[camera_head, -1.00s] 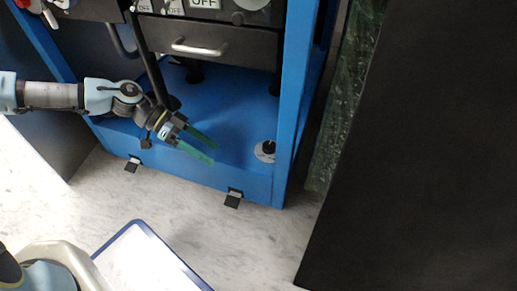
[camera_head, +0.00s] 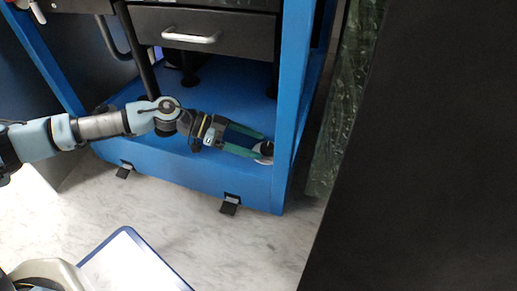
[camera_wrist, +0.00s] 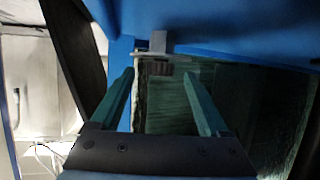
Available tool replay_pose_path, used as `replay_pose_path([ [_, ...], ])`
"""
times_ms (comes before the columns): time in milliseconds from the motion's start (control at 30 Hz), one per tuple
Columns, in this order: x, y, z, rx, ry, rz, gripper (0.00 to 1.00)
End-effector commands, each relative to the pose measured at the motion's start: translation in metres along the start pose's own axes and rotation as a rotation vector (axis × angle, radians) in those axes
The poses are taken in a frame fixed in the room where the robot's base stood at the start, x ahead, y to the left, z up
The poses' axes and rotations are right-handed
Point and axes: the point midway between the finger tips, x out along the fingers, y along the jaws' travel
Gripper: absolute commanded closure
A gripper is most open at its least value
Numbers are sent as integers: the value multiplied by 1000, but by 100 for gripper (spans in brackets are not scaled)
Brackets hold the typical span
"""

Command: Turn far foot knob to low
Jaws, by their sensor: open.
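The foot knob (camera_head: 267,148) is a small black knob on a round pale dial, on the blue base shelf beside its right post. My gripper (camera_head: 260,146) reaches in from the left, with its two green fingers apart and their tips at the dial, near or around the knob. In the wrist view my gripper (camera_wrist: 159,73) is open. A small dark ridged piece below a grey block shows between the fingertips; I cannot tell for sure that it is the knob. The dial's markings and contact with the fingers cannot be made out.
The blue frame's right post (camera_head: 291,90) stands just right of the knob. A black drawer with a silver handle (camera_head: 190,38) is above the shelf. Black brackets (camera_head: 229,205) stick out at the base's front. A large dark panel (camera_head: 410,160) fills the right side.

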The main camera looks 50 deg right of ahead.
Motion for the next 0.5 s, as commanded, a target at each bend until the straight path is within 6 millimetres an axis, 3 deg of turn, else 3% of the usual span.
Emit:
replay_pose_path([
  [200, 18, 0, 0, 0, 0, 0, 21],
  [500, 19, 0, 0, 0, 0, 0, 21],
])
